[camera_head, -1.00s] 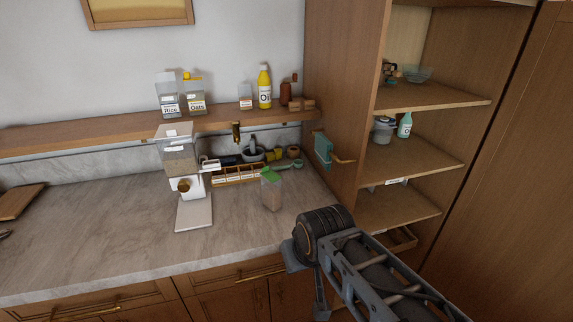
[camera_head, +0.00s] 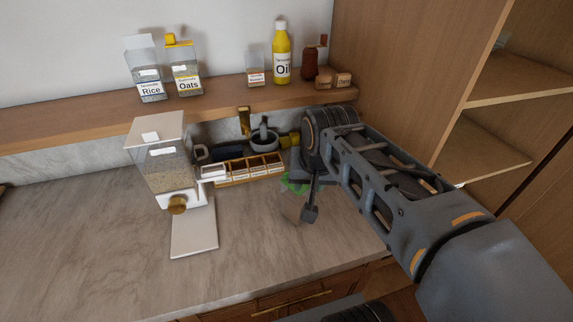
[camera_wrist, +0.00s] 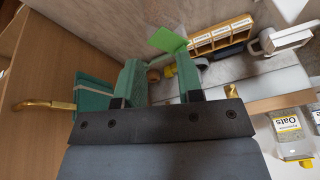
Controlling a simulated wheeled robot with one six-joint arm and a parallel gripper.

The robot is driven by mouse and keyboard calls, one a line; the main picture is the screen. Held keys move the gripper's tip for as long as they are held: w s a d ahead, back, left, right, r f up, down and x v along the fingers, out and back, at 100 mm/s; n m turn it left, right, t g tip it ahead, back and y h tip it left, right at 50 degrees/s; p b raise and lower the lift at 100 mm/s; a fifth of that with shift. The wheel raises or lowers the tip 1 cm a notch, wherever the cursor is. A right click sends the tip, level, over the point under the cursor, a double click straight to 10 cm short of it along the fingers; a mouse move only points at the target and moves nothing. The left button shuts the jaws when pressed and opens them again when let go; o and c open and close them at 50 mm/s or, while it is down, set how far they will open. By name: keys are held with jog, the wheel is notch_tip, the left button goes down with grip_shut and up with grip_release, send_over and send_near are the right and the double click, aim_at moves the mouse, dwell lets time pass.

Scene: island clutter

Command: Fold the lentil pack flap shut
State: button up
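The lentil pack shows in the head view only as a bit of its green flap (camera_head: 293,184) and a faint part of its body on the counter, mostly hidden behind my arm's end. In the wrist view the bright green flap (camera_wrist: 166,39) stands out beyond the fingertips, tilted, and the pack's body is hard to make out. My gripper (camera_wrist: 160,72) is open, with a clear gap between its two green-padded fingers and nothing held. The flap lies ahead of that gap, and I cannot tell whether a finger touches it.
A dispenser (camera_head: 160,170) stands left on the counter (camera_head: 90,230). A wooden divided rack (camera_head: 245,172) and a mortar (camera_head: 264,140) sit behind. The shelf above holds the oil bottle (camera_head: 282,60) and the oats (camera_head: 184,75). A teal cloth (camera_wrist: 92,97) hangs beside my gripper. The front counter is clear.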

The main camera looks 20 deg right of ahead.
jog(key=w+d+r+m+g+b, duration=0.1)
jog(key=w+r+m+g+b, duration=0.15)
jog(key=w+m, duration=0.35)
jog(key=w+r+m+g+b, duration=0.1)
jog(key=w+m+b, duration=0.2)
jog(key=w, duration=0.5)
jog(key=shift+m+t, duration=0.25)
jog(key=shift+m, duration=0.05)
jog(key=f, duration=1.3)
jog(key=shift+w+a+f, duration=0.2)
jog(key=shift+w, duration=0.1)
jog(key=shift+c, duration=0.3)
grip_shut()
